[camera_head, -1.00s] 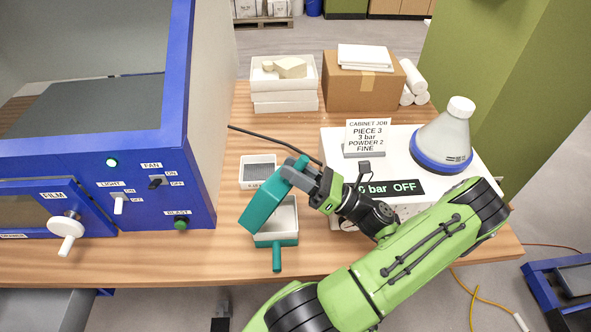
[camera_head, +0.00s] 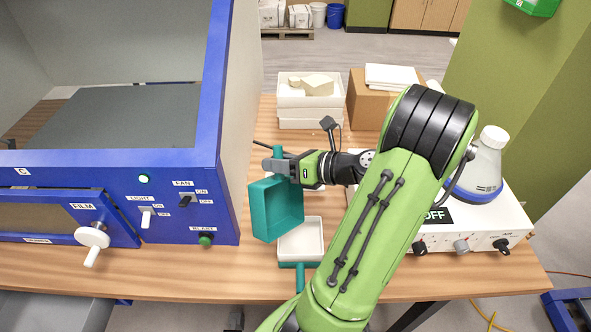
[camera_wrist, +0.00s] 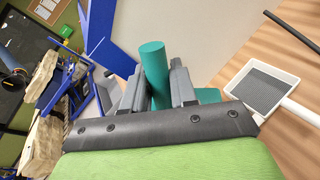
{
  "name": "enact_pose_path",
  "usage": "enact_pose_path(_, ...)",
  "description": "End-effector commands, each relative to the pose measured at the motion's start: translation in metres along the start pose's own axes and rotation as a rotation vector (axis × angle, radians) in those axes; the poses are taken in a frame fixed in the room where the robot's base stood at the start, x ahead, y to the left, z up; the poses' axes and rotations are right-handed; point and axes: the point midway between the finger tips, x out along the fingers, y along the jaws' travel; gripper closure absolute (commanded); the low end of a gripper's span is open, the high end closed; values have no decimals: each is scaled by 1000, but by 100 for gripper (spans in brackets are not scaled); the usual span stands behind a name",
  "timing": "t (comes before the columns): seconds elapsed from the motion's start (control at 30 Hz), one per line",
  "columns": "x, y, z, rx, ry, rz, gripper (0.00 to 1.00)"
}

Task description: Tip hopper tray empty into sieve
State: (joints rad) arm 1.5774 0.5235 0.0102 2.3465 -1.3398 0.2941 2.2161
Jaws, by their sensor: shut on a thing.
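My gripper (camera_head: 278,166) is shut on the handle of a teal tray (camera_head: 263,213), also seen in the wrist view (camera_wrist: 207,95). The tray hangs on its side above the table, its open side turned toward the head camera; the inside that shows looks bare. Just right of and below it is a white-lined pan (camera_head: 301,238) with a teal front and handle, which looks empty. A white sieve with grey mesh (camera_wrist: 262,92) lies on the table in the wrist view. In the head view my gripper mostly hides it.
The blue cabinet (camera_head: 190,222) with its switches stands close on the left. The white control box (camera_head: 470,228) with a conical bottle (camera_head: 478,170) is on the right. White trays (camera_head: 308,118) and a cardboard box (camera_head: 365,105) stand behind.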

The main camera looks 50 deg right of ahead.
Motion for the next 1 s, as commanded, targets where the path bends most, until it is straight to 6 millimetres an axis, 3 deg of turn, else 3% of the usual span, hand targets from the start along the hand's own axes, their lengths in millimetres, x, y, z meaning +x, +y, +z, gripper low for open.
enact_pose_path(0.03,7,4,10,-3,47,-15,100)
enact_pose_path(0.33,59,-7,8,63,368,-143,100)
enact_pose_path(0.47,69,-11,4,95,469,-184,100)
enact_pose_path(0.83,112,-33,-28,161,829,-330,100)
enact_pose_path(1.0,120,-43,-46,213,1036,-418,100)
